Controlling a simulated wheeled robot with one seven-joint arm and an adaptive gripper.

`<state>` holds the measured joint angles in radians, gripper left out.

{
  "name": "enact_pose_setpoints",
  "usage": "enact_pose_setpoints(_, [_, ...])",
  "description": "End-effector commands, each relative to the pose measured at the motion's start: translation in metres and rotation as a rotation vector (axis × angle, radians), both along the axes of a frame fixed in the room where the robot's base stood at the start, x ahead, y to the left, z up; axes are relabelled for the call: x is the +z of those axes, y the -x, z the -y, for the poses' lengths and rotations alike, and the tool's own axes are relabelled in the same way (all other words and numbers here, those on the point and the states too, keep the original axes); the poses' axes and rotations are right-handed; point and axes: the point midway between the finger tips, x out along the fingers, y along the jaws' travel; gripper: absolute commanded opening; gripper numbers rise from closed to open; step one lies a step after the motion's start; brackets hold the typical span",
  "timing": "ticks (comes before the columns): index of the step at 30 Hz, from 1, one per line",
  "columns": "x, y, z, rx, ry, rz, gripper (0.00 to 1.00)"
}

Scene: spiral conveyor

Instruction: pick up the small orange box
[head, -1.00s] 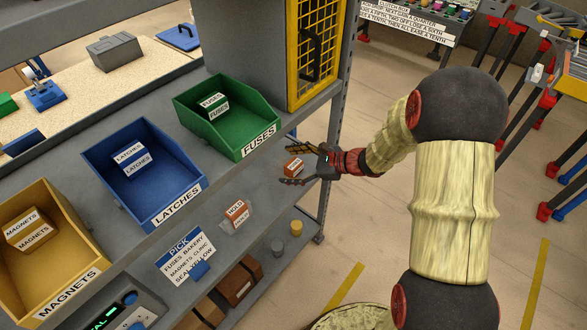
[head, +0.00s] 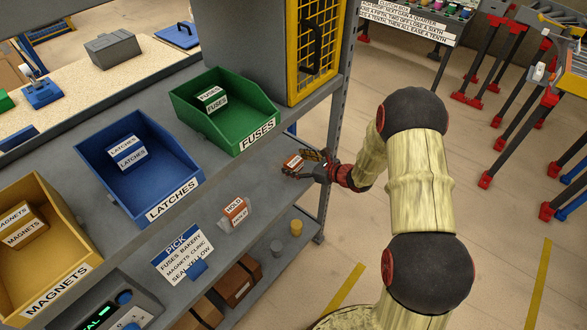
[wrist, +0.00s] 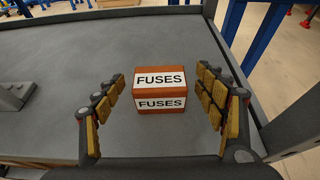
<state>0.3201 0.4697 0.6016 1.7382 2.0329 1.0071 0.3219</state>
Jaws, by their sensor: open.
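The small orange box (wrist: 160,91), with white labels reading FUSES, sits on the grey shelf in the wrist view. In the head view the orange box (head: 293,161) is near the shelf's right end, partly hidden by my gripper. My gripper (wrist: 164,108) is open, with one finger to the left of the box and the other to the right. The fingertips reach beside the box, with a gap showing on each side. In the head view my gripper (head: 302,165) is at the box, low over the shelf.
A green FUSES bin (head: 258,133), a blue LATCHES bin (head: 187,190) and a yellow MAGNETS bin (head: 72,280) line the shelf. A HOLD box (head: 235,211) and a PICK sign (head: 178,253) stand toward the front. A rack post (head: 334,150) rises close behind my gripper.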

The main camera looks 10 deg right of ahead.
Motion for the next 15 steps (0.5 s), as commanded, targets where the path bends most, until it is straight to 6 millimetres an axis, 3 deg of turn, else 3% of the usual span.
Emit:
enact_pose_setpoints(3, [-0.0068,-0.0094,-0.0081,0.003,0.001,0.0,0.71])
enact_pose_setpoints(10, [-0.0053,-0.0109,-0.0084,0.0,0.001,0.001,0.71])
enact_pose_setpoints(15, [-0.0053,-0.0107,-0.0084,0.0,0.001,0.001,0.62])
